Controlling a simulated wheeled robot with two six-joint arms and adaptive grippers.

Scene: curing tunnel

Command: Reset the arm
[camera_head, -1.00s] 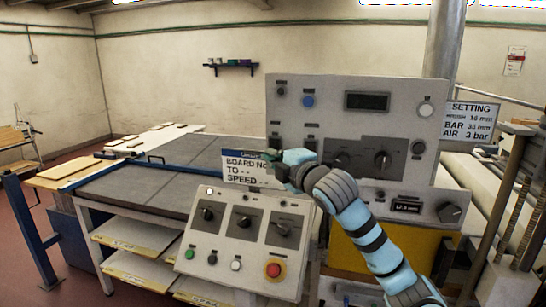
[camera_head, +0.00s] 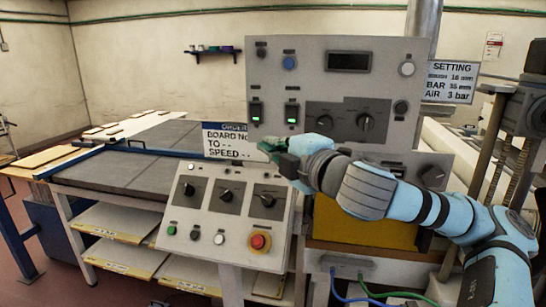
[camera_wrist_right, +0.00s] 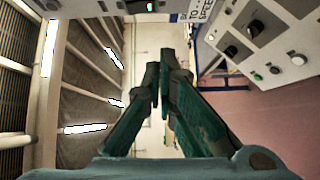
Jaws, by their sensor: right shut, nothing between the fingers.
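My right arm comes in from the right in the head view, with its gripper (camera_head: 272,150) in front of the lower part of the upright control panel (camera_head: 340,85). The gripper is shut and empty. In the right wrist view its dark green fingers (camera_wrist_right: 160,85) meet near the tips with nothing between them. It is above the sloped control box (camera_head: 225,215), which has knobs, small buttons and a red emergency button (camera_head: 259,241). The gripper partly overlaps the right edge of the order board (camera_head: 226,139). My left gripper is not in view.
A grey-topped table (camera_head: 125,165) with shelves below stands at the left. A setting sign (camera_head: 452,82) is right of the panel. A small wall shelf (camera_head: 212,53) with cups hangs at the back. Blue and green hoses (camera_head: 375,293) run at the bottom.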

